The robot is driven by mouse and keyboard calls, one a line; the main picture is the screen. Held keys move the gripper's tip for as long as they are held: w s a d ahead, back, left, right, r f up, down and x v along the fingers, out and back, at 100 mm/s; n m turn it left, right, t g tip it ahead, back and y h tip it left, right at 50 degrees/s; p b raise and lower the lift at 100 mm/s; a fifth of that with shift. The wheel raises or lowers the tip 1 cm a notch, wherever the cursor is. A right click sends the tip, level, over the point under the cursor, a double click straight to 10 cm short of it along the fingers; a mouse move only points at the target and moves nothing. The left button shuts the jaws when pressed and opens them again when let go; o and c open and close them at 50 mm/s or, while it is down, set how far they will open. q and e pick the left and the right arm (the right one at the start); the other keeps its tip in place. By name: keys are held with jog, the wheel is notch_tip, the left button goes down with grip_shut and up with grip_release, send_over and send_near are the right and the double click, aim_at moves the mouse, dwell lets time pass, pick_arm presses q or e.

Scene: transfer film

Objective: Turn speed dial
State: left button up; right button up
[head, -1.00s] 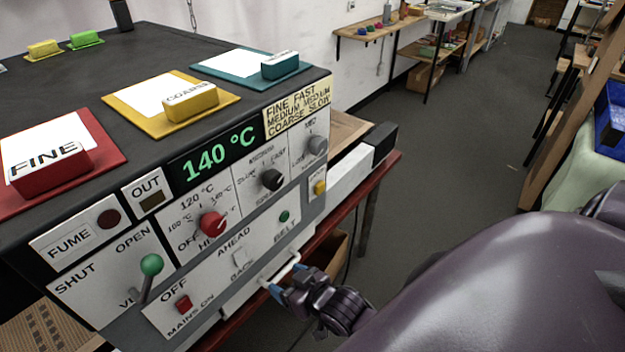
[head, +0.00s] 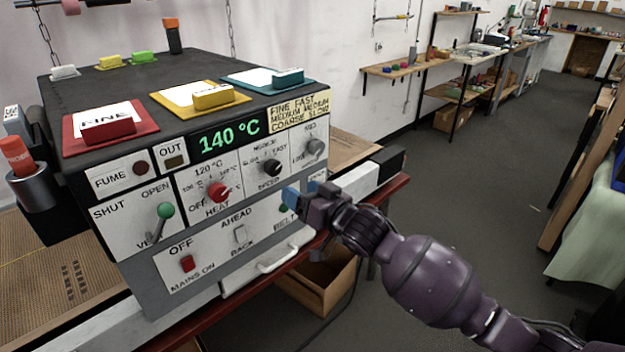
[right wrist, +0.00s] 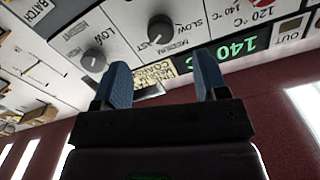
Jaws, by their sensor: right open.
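The speed dial (head: 271,168) is a black knob on the machine's front panel, between the red heat dial (head: 217,192) and a grey dial (head: 314,147). Its scale reads slow, medium and fast; its exact setting is hard to tell. My right gripper (head: 301,192) is open and empty, in front of the panel, lower and to the right of the speed dial in the head view. In the right wrist view the speed dial (right wrist: 160,28) shows beyond the open blue fingertips (right wrist: 163,78), apart from them. My left gripper is not in view.
A green lever (head: 165,211), a red mains switch (head: 187,263) and a white handle (head: 280,260) are on the same front. Coloured card trays stand on top, the red one (head: 140,127) at left. The aisle floor (head: 470,190) at right is clear.

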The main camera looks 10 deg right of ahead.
aim_at(276, 169)
jog(key=x, duration=0.7)
jog(key=r+x, duration=0.1)
jog(key=x, duration=0.2)
jog(key=shift+w+r+p, duration=0.15)
jog(key=shift+w+p, duration=0.1)
jog(key=shift+p, duration=0.1)
jog(key=c, duration=0.9)
jog(key=shift+c, duration=0.2)
